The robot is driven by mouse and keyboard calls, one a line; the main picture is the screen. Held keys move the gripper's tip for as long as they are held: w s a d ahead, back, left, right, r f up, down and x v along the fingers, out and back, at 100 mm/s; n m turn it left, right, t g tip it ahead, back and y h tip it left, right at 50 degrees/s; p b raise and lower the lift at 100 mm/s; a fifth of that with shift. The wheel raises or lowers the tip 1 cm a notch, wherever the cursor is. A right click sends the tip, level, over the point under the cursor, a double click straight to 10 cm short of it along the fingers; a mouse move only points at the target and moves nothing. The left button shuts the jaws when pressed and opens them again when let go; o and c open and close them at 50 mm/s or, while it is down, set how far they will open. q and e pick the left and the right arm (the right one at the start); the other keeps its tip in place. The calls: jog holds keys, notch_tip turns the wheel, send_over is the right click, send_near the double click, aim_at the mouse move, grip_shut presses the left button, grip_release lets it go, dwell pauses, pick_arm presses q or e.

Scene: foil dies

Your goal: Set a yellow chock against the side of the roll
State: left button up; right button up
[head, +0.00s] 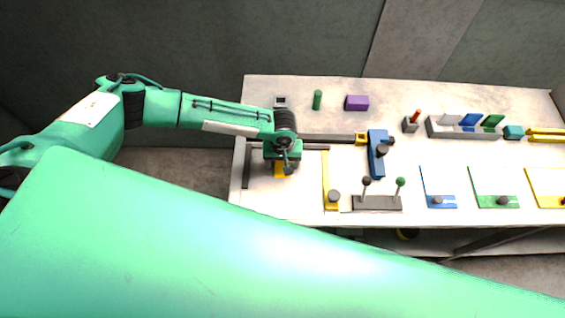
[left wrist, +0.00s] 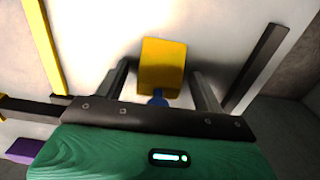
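My left gripper (head: 285,160) is over the left end of the table, pointing down. A yellow block (left wrist: 162,65), which looks like the chock, has a small blue knob (left wrist: 158,98) on its near side. In the left wrist view it lies between and just beyond the spread fingers of my left gripper (left wrist: 161,90), with a gap on each side. In the head view only a bit of the yellow block (head: 279,172) shows below the gripper. I cannot make out a roll in either view. My right gripper is not in view.
Dark rails (head: 247,168) and a yellow strip (head: 327,178) frame the gripper's spot. A blue clamp-like block (head: 377,157), a stand with two knobbed levers (head: 376,203), a purple block (head: 357,103) and a green cylinder (head: 317,99) stand nearby. A grey bin (head: 463,132) is farther right.

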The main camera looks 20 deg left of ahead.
pick_arm(q)
jog(key=c, duration=1)
jog(key=shift+c, duration=0.2)
jog(key=shift+r, duration=0.2)
